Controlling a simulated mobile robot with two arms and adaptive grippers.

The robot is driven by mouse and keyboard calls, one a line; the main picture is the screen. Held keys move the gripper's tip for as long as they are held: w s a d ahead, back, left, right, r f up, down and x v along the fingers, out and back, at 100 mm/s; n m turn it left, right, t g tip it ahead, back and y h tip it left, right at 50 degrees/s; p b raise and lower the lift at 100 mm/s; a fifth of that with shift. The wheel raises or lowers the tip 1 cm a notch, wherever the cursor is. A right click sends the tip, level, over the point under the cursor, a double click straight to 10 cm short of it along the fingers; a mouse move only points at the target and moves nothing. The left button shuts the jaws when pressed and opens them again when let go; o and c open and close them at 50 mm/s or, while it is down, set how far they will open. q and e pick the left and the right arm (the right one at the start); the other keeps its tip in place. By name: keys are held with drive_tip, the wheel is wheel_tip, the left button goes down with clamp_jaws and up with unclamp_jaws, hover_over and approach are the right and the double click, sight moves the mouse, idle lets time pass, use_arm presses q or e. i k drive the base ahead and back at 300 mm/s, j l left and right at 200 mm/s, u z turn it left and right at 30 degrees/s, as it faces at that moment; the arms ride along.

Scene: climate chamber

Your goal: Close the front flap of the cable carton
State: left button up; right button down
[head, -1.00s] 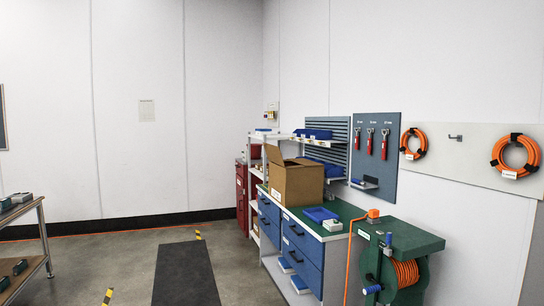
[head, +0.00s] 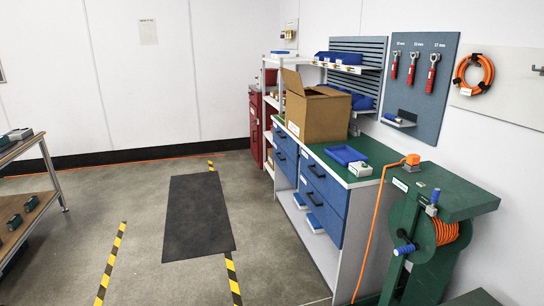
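The cable carton (head: 318,116) is a brown cardboard box standing on the green top of a blue-drawer workbench (head: 381,161), right of the middle in the head view. One flap (head: 292,81) stands up at its left side. The top looks at least partly open, with a dark gap showing. I cannot tell for certain which flap is the front one. Neither of my grippers is in view.
A blue tray (head: 345,155) and a small white-green box (head: 360,169) lie on the bench beside the carton. A green cable reel stand (head: 432,230) is at the right front. A dark mat (head: 198,218) lies on open floor between yellow-black stripes. A shelf cart (head: 40,150) stands left.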

sight(292, 80)
drive_tip(key=i, duration=1.85)
